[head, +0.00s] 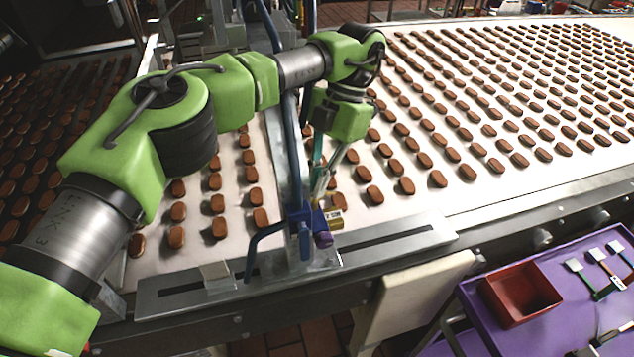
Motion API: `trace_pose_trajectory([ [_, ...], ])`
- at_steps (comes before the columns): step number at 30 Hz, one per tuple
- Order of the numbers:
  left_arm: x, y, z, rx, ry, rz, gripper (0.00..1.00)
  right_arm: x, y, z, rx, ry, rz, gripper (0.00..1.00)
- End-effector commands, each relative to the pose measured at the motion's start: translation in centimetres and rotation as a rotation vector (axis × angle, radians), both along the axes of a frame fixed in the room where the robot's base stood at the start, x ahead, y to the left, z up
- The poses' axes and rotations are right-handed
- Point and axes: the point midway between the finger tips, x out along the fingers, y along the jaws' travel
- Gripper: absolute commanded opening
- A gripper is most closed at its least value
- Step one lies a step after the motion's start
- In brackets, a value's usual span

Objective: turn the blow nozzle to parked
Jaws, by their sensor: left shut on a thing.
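The blow nozzle (300,226) is a blue fitting with a purple end, mounted at the conveyor's near edge at the foot of a blue upright pipe. A yellow label with dark print (334,217) sits beside it. My left gripper (320,199) reaches down from above and is shut at the top of the blue fitting. The fingertips are small and partly hidden, so the exact contact is hard to see. A bent blue bar (262,245) stands just left of the fitting. My right gripper is out of view.
A pale conveyor belt (455,200) carries rows of brown oval biscuits. A slotted metal rail (395,240) runs along its near edge. At the lower right, a purple cart top (570,320) holds a red tray (484,287) and several scraper-like tools (597,256).

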Motion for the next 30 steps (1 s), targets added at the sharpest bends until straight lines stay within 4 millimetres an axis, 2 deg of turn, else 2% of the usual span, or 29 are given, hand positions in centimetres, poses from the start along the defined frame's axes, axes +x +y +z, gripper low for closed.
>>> trace_pose_trajectory([
  [12,0.2,0.03,0.34,-0.002,-0.007,0.011,0.0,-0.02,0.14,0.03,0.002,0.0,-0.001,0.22],
  [15,0.2,0.03,0.34,-0.002,-0.007,0.011,0.22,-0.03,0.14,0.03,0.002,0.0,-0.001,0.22],
  [30,0.06,0.01,0.08,0.0,-0.002,0.008,0.22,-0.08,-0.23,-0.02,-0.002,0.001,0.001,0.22],
])
